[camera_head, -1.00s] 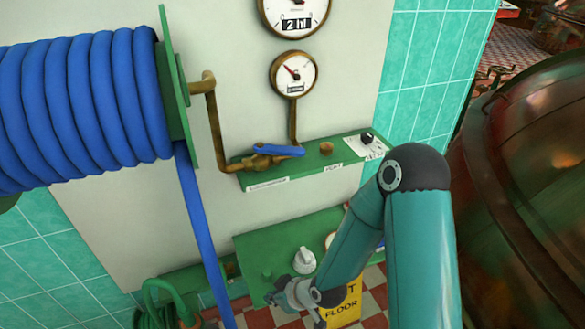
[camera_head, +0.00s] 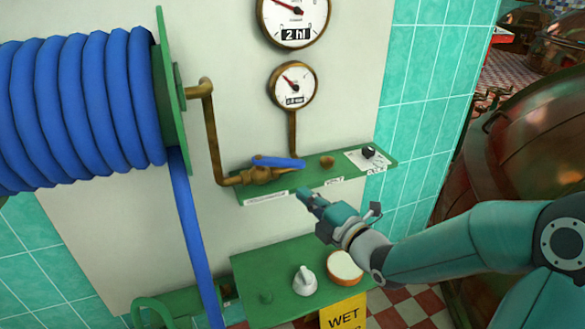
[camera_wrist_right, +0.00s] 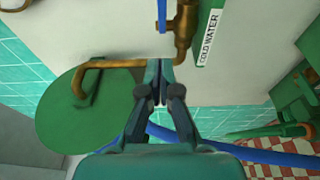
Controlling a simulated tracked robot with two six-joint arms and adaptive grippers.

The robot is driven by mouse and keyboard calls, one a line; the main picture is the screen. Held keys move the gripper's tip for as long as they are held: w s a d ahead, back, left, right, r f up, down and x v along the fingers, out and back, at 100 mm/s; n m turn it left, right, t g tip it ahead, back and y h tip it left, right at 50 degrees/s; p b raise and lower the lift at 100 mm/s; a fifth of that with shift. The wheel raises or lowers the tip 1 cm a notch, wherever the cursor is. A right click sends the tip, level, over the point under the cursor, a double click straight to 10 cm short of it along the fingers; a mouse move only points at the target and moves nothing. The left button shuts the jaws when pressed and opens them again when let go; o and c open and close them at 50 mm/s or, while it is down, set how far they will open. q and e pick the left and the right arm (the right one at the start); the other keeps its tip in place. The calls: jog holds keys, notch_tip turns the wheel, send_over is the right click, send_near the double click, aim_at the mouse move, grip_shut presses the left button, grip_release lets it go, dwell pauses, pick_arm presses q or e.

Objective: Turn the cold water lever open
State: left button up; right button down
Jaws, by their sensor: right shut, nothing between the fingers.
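The cold water lever (camera_head: 277,162) is a blue handle on a brass valve (camera_head: 258,175) at the left end of the upper green shelf. The lever lies about level, along the shelf. In the right wrist view the blue lever (camera_wrist_right: 162,15) shows at the top, beside the brass valve and the "COLD WATER" label (camera_wrist_right: 209,37). My right gripper (camera_head: 303,193) is shut and empty, in front of the shelf, below and slightly right of the lever. In the wrist view its fingertips (camera_wrist_right: 159,66) appear below the lever, apart from it. My left gripper is out of view.
A blue hose reel (camera_head: 80,110) fills the left, its hose hanging down. Round gauges (camera_head: 292,85) are above the shelf. A lower green panel (camera_head: 285,270) carries a white knob (camera_head: 304,281). A yellow wet-floor sign (camera_head: 345,312) stands below. A copper kettle (camera_head: 530,150) is at right.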

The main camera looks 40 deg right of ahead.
jog(key=p, duration=0.2)
send_near(283, 165)
jog(key=w+a, duration=0.3)
jog(key=shift+w+d+r+p, duration=0.1)
jog(key=shift+w+d+p, duration=0.4)
jog(key=shift+w+d, duration=0.9)
